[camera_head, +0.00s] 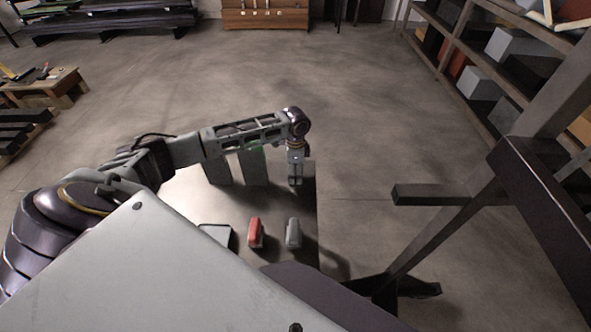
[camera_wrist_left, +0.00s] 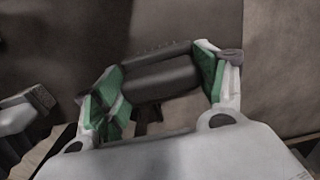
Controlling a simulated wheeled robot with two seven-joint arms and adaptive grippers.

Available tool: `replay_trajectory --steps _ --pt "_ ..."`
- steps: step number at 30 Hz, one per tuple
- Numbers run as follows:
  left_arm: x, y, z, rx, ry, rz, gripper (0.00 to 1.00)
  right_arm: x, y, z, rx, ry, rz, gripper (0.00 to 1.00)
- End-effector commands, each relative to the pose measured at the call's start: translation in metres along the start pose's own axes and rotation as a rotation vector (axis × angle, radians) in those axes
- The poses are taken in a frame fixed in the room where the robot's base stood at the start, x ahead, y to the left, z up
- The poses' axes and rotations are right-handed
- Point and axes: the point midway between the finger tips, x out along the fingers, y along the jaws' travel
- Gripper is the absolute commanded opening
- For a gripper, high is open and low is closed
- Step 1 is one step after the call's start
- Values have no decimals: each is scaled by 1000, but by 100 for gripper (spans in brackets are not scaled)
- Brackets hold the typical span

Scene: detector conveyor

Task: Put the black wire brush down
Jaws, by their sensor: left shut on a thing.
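My left gripper (camera_head: 295,180) points down near the far right edge of the grey table (camera_head: 275,205) in the head view. In the left wrist view the same gripper (camera_wrist_left: 162,82) has its green-padded fingers closed on the two sides of a black wire brush (camera_wrist_left: 160,76). The brush lies crosswise between the pads, with a dark part showing below it. In the head view I cannot make the brush out. I cannot tell whether it touches the surface below. My right gripper is in neither view.
A red object (camera_head: 256,232) and a grey object (camera_head: 293,232) stand at the table's near side, beside a flat grey piece (camera_head: 216,234). Grey uprights (camera_head: 253,168) stand under my arm. Open floor lies beyond the table; a shelf rack (camera_head: 480,60) stands right.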

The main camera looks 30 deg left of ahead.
Motion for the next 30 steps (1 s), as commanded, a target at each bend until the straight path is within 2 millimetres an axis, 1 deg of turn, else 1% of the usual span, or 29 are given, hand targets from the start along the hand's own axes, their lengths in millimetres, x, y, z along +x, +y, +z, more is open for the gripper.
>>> replay_trajectory --steps 8,9,14,21,30 --pt "3 0 0 0 0 0 52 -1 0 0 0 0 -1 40" --pt "3 0 0 0 0 1 72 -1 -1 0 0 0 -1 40" --pt "3 0 0 0 0 0 93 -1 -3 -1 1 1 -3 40" --pt "3 0 0 0 0 0 93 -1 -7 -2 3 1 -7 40" --pt "4 0 0 0 0 0 93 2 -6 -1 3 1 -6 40"
